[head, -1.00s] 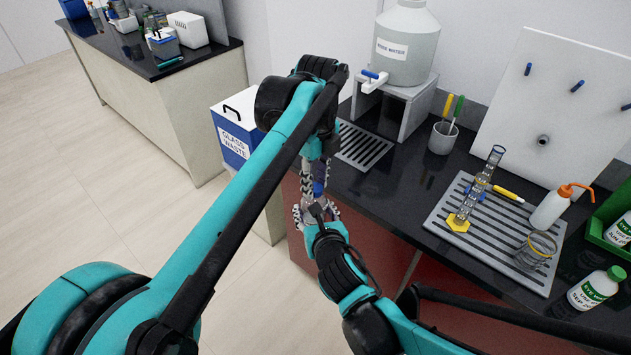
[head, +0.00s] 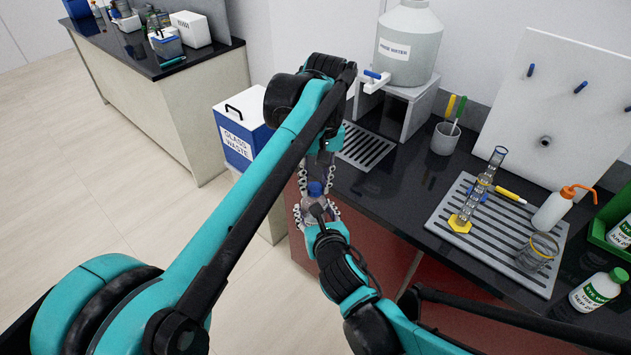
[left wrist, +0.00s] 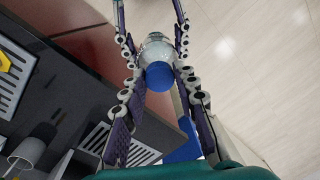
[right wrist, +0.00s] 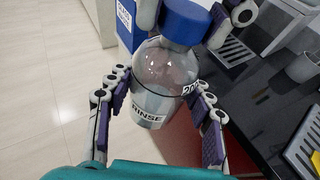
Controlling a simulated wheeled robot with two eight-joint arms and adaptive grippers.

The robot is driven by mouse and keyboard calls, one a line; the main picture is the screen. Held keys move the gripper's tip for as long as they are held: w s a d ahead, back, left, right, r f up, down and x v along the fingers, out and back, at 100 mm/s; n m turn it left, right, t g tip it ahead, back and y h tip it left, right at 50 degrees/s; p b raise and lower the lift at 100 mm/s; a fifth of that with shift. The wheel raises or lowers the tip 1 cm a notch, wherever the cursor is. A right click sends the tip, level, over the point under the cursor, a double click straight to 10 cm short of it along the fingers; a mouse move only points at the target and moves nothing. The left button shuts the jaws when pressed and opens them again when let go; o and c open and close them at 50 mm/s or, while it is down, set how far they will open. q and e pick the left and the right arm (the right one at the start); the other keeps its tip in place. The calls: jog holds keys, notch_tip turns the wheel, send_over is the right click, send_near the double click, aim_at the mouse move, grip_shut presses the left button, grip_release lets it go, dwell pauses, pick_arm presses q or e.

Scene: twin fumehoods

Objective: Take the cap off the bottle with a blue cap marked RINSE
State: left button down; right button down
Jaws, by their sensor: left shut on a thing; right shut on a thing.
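The clear bottle (right wrist: 166,80) marked RINSE shows large in the right wrist view, with its blue cap (right wrist: 185,22) at the neck. I cannot tell whether the cap is loose. My right gripper (head: 317,213) is shut around the bottle body and holds it in the air in front of the bench. My left gripper (head: 317,176) comes from above, its fingers on either side of the cap (head: 316,188), shut on it. In the left wrist view the cap (left wrist: 159,77) lies between the left fingers, with the bottle (left wrist: 156,48) beyond it.
The black bench (head: 400,185) lies right of the bottle. It carries a water container (head: 408,50), a grey drying tray (head: 450,240) with glassware, a wash bottle (head: 555,208) and a pen cup (head: 445,138). A glass waste box (head: 240,130) stands behind my left arm.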

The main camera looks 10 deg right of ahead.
pick_arm(q)
jog(key=n, duration=0.5)
jog(key=shift+s+d, duration=0.15)
jog(key=shift+s, duration=0.05)
jog(key=n, duration=0.5)
jog(key=shift+s+d+r, duration=0.1)
jog(key=shift+s, duration=0.05)
jog(key=c, duration=1.3)
grip_release()
jog(key=shift+o, duration=0.7)
